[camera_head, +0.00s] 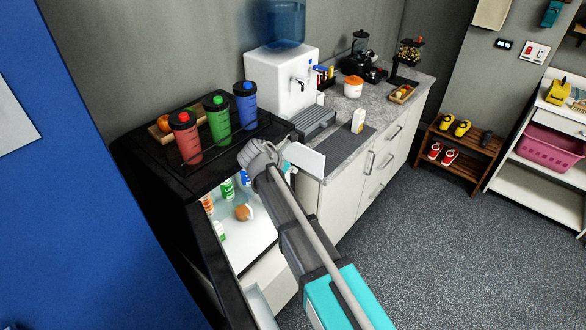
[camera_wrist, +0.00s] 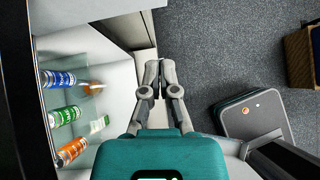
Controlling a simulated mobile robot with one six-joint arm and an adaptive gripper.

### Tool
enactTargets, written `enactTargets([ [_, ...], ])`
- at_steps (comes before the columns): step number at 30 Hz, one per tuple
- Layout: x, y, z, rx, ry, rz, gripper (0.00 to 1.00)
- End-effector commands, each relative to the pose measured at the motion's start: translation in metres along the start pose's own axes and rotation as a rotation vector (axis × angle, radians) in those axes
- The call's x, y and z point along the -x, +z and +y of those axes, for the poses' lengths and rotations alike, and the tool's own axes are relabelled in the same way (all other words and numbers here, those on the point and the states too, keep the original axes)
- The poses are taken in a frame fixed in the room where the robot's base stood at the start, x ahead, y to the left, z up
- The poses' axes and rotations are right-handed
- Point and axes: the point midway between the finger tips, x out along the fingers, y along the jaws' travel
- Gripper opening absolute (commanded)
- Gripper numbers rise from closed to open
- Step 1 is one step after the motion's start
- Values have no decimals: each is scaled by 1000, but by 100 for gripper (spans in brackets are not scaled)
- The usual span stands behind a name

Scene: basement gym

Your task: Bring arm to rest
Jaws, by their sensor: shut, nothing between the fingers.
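In the wrist view my gripper (camera_wrist: 161,68) is shut, with its two fingertips together and nothing between them. It points away from the camera, beside the open mini fridge, over a pale surface and the grey floor. In the head view my arm reaches from the lower right across the front of the black mini fridge (camera_head: 166,168).
The fridge stands open; inside are an orange-brown round item (camera_head: 243,212) and several cans, including a blue can (camera_wrist: 58,79). Red (camera_head: 186,140), green (camera_head: 218,122) and blue (camera_head: 246,105) bottles stand on top. A counter (camera_head: 345,150) adjoins it. Floor (camera_head: 420,240) at right is clear.

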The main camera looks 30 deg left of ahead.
Motion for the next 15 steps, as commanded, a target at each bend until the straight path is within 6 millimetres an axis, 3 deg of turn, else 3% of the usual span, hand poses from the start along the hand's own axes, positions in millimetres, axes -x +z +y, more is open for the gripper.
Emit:
enactTargets([
  [10, -1, 1, -2, -6, -2, 1, 0],
  [15, -12, 7, -17, -72, -21, 21, 0],
])
